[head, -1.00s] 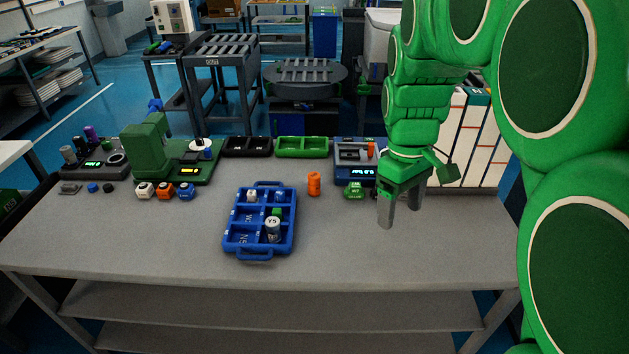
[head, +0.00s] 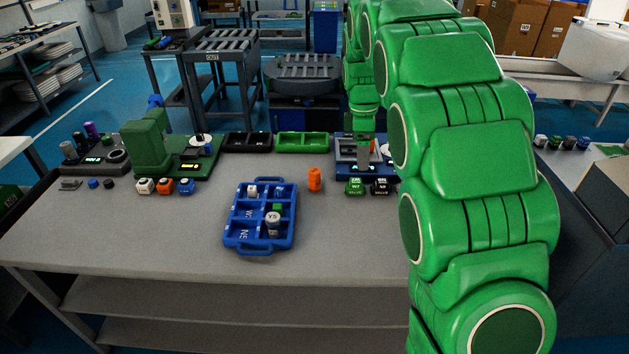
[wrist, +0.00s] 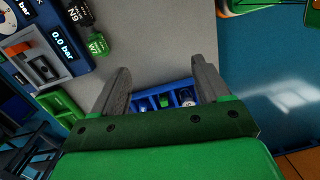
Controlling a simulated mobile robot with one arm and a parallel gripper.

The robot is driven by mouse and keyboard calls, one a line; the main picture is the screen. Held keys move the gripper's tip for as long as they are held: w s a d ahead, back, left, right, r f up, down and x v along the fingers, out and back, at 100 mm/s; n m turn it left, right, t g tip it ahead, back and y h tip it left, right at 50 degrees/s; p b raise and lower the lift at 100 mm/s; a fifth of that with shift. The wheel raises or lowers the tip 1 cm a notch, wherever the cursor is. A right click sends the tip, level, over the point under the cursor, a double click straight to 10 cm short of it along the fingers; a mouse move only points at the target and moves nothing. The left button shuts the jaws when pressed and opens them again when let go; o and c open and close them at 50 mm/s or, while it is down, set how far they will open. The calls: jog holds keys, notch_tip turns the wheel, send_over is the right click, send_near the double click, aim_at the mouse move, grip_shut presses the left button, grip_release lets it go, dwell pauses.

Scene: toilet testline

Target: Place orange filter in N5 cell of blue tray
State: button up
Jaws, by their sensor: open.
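An orange cylinder (head: 314,179), apparently the orange filter, stands upright on the table right of the blue tray (head: 258,251). I cannot see it in the wrist view. The tray's near-left cell (head: 245,236) appears marked N5 and looks empty. A white-capped item (head: 252,191) is in the far-left cell; a green item (head: 277,208) and a grey cylinder marked Y5 (head: 273,224) are in the right column. My gripper (head: 366,155) is over the pressure device, partly hidden by my arm. In the wrist view its fingers (wrist: 160,72) are apart and empty, with part of the tray (wrist: 150,92) seen beyond them.
The blue pressure device (head: 350,172) has green (head: 355,187) and black (head: 380,187) blocks before it. An orange part (wrist: 17,47) shows on the device in the wrist view. A green machine (head: 148,145) stands left. The table front is clear.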

jog(key=w+a+f+n, duration=0.5)
jog(key=w+f+n, duration=0.15)
jog(key=w, duration=0.45)
jog(key=n, duration=0.6)
send_over(315, 178)
jog(key=w, duration=0.2)
jog(key=shift+t+y, duration=0.3)
jog(key=shift+y, duration=0.1)
jog(key=f, duration=1)
jog(key=shift+w+d+f, duration=0.1)
jog(key=shift+d+f, duration=0.15)
jog(key=shift+d, duration=0.1)
jog(key=shift+a+f, duration=0.2)
jog(key=shift+f, duration=1.8)
jog(key=shift+a+f, duration=0.2)
jog(key=shift+f, duration=1.75)
jog(key=c, duration=1.3)
jog(key=shift+o, duration=0.2)
jog(key=shift+r, duration=0.1)
